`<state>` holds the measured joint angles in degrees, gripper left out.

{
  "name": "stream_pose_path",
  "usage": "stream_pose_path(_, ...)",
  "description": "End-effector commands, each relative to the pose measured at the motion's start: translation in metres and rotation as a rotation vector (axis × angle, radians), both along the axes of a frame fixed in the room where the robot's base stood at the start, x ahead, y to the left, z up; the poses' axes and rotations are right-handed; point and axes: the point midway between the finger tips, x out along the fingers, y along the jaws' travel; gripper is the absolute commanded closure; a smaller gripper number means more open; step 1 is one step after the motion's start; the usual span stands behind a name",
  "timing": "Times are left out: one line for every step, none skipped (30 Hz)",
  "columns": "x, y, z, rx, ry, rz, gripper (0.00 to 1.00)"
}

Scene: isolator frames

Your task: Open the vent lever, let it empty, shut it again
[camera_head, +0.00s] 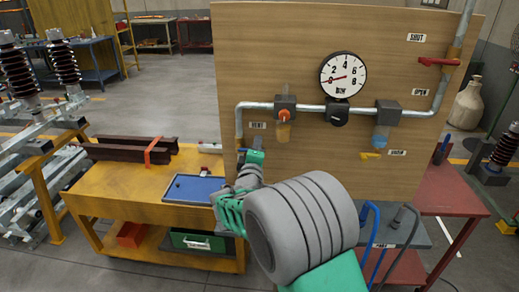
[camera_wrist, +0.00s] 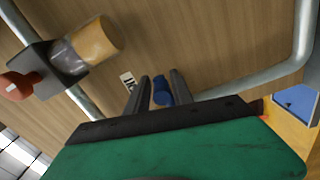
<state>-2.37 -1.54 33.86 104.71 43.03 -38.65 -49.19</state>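The blue vent lever (camera_wrist: 162,91) shows in the wrist view between the two dark fingers of my gripper (camera_wrist: 161,88). The fingers stand apart on either side of it, with a gap on the left; I cannot tell whether the right finger touches it.
An amber bowl unit (camera_head: 284,131) hangs right of the lever, and a blue bowl unit (camera_head: 381,137) with a yellow drain lever (camera_head: 370,155) is farther right. A red lever (camera_head: 437,61) sits at upper right. A blue tray (camera_head: 194,189) lies on the yellow bench (camera_head: 130,190).

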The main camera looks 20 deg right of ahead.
Motion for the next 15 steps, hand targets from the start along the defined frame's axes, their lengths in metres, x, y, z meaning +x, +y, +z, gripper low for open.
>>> stream_pose_path(0.0005,-0.0001,0.0032,-0.001,-0.005,0.0,0.74)
stream_pose_path(0.0001,-0.001,0.0026,-0.001,-0.005,-0.002,0.71)
stream_pose_path(-0.0004,-0.0023,0.0019,-0.002,-0.003,-0.004,0.68)
stream_pose_path(-0.0009,-0.0033,0.0013,-0.001,-0.002,-0.005,0.66)
stream_pose_path(-0.0013,-0.0043,0.0008,-0.002,-0.001,-0.007,0.63)
stream_pose_path(-0.0018,-0.0055,0.0,-0.002,0.001,-0.01,0.62)
stream_pose_path(-0.0022,-0.0064,-0.0006,-0.002,0.002,-0.011,0.62)
stream_pose_path(-0.0025,-0.0069,-0.0009,-0.002,0.003,-0.013,0.62)
stream_pose_path(-0.0027,-0.0076,-0.0015,-0.002,0.004,-0.014,0.62)
stream_pose_path(-0.0029,-0.0079,-0.0018,-0.003,0.005,-0.015,0.62)
stream_pose_path(-0.003,-0.0081,-0.0021,-0.002,0.006,-0.015,0.62)
stream_pose_path(-0.0035,-0.008,-0.0026,-0.002,0.006,-0.015,0.62)
stream_pose_path(-0.0043,-0.0074,-0.003,-0.003,0.007,-0.014,0.62)
stream_pose_path(-0.0058,-0.0062,-0.0034,-0.003,0.007,-0.014,0.62)
stream_pose_path(-0.0092,-0.0036,-0.0039,-0.003,0.007,-0.013,0.62)
